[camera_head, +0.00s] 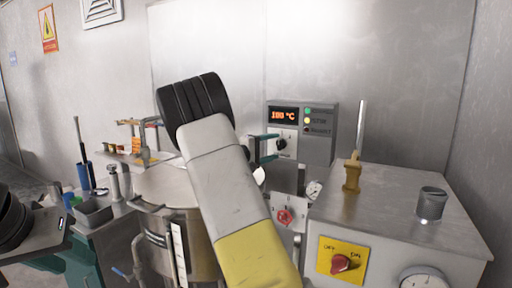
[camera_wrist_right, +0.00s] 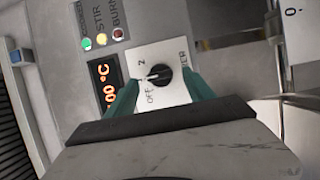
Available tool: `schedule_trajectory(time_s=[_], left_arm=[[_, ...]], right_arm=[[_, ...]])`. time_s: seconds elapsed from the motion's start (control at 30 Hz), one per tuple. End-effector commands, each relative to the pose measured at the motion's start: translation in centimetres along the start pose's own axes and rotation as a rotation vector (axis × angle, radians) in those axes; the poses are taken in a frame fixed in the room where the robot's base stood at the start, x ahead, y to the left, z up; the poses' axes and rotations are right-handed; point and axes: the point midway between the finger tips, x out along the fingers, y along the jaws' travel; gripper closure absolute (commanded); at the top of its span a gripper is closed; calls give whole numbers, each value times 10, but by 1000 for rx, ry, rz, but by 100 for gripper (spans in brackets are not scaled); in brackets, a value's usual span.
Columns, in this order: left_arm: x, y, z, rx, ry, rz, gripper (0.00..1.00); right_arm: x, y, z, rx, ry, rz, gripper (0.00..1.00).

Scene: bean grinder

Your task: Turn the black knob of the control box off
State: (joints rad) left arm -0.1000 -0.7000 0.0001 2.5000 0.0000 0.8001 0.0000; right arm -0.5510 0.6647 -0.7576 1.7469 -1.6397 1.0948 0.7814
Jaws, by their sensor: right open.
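The control box (camera_head: 318,145) is a grey box on the back wall with a lit orange temperature display. Its black knob (camera_head: 282,143) sits on a white plate below the display; it also shows in the right wrist view (camera_wrist_right: 159,75), with a pale mark pointing left. The labels "OFF" and "2" are near it. My right gripper (camera_head: 264,147) is open, its green fingers (camera_wrist_right: 160,80) on either side of the knob. Whether they touch it I cannot tell. My left gripper (camera_head: 70,262) is at the lower left, far from the box, its fingertips unclear.
A large metal pot (camera_head: 165,190) stands behind my right forearm. A grey machine (camera_head: 400,205) with a red switch (camera_head: 345,263) on a yellow plate stands at right. A red valve (camera_head: 286,216) is below the box. A grey tray (camera_head: 93,212) and small tools are on the left bench.

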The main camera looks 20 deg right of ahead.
Motion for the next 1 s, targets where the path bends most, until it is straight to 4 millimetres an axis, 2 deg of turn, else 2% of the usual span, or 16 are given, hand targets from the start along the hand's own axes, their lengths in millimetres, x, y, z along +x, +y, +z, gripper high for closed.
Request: schedule_trajectory(time_s=[0.1, 0.2, 0.5, 0.8, 1.0], left_arm=[[0, 0, 0, 0, 0, 0, 64], [0, 0, 0, 0, 0, 0, 64], [0, 0, 0, 0, 0, 0, 64], [0, 0, 0, 0, 0, 0, 64], [0, 0, 0, 0, 0, 0, 64]], right_arm=[[15, 0, 0, 1, -2, 0, 38], [21, 0, 0, 1, -1, -1, 38], [23, 0, 0, 1, 0, -1, 40], [23, 0, 0, 1, 0, -2, 99], [23, 0, 0, -12, 0, 3, 100]])
